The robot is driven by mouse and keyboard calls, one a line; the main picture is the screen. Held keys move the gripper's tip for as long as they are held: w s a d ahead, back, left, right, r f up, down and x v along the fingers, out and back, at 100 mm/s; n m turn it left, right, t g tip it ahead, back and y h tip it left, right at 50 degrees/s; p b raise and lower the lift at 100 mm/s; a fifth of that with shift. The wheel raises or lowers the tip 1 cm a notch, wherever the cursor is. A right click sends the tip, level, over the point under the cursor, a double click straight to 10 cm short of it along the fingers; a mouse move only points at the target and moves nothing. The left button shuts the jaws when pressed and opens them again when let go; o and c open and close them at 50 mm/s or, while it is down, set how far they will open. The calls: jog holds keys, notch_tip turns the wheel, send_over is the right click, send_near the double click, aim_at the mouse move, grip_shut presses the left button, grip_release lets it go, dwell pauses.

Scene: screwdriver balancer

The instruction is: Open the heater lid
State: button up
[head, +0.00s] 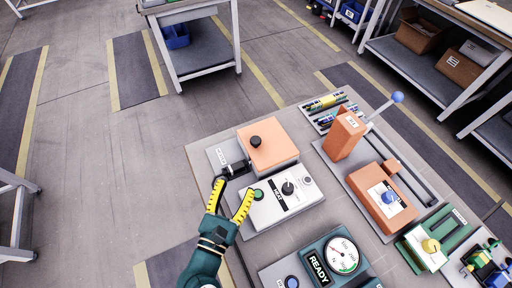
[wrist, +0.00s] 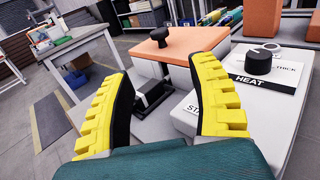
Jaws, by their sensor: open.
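The heater is a boxy unit with an orange lid (head: 268,148) that lies flat and closed on its pale body, with a black knob (head: 256,141) on top. In the wrist view the orange lid (wrist: 180,43) and black knob (wrist: 158,37) are ahead, beyond the fingertips. A black latch-like part (head: 235,168) sits at the heater's front; in the wrist view this part (wrist: 152,95) shows between the fingers. My gripper (head: 235,186) has yellow ribbed fingers spread apart and empty, in front of the heater; they also show in the wrist view (wrist: 165,72).
A white control box (head: 283,203) with a dial and "HEAT" label stands just right of my gripper. An orange lever press (head: 345,135) is farther right. A "READY" gauge box (head: 320,262) is at the front. Open floor lies left of the table.

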aim_at(256, 139)
jog(key=b+x, duration=0.1)
jog(key=x, duration=0.4)
jog(key=b+x, duration=0.1)
jog(key=x, duration=0.4)
jog(key=b+x, duration=0.1)
jog(key=x, duration=0.5)
jog(key=shift+r, duration=0.3)
grip_shut()
jog(key=shift+r, duration=0.1)
